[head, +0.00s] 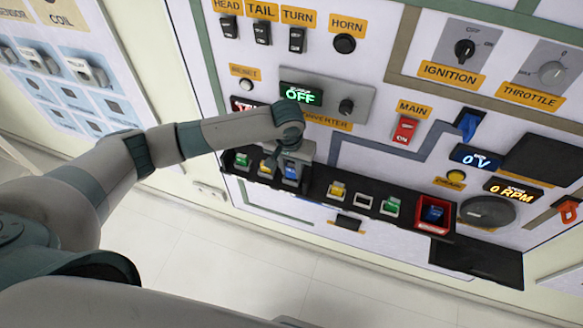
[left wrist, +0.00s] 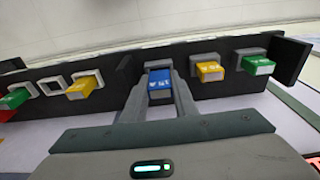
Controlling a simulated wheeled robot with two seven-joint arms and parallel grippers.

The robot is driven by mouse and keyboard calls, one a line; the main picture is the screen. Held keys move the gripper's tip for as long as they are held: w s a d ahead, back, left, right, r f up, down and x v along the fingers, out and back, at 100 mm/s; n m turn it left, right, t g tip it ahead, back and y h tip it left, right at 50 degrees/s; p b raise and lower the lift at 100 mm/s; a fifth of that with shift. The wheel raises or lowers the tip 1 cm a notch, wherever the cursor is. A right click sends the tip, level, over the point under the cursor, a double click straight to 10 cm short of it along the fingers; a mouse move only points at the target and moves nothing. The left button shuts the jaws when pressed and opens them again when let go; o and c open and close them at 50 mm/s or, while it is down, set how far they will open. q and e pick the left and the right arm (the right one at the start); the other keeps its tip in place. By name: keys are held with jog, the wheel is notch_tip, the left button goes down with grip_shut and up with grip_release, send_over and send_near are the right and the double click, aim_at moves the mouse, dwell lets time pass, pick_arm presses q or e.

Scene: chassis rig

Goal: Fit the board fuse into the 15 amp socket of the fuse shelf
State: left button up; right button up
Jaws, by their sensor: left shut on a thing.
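The dark fuse shelf (head: 316,182) runs along the bottom of the panel and spans the left wrist view (left wrist: 225,88). My left gripper (head: 290,165) is at its left section, fingers shut on a blue fuse (left wrist: 160,80); the fuse also shows in the head view (head: 291,173). The blue fuse stands at a pale socket, in line with a yellow fuse (left wrist: 208,70) and a green fuse (left wrist: 258,66). I cannot tell how deep it sits. Another blue fuse (head: 434,213) lies in a red tray. My right gripper is not in view.
Right along the shelf are a yellow fuse (head: 337,190), an empty white socket (head: 363,200) and a green fuse (head: 390,206). A red main switch (head: 405,129) is further right.

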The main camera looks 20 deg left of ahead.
pick_arm(q)
jog(key=shift+f, duration=0.6)
jog(key=o, duration=1.2)
jog(key=shift+r, duration=0.2)
jog(key=shift+r+b, duration=0.4)
jog(key=shift+r, duration=0.1)
notch_tip(320, 180, up, 16)
jog(key=s+b, duration=0.2)
jog(key=b, duration=0.2)
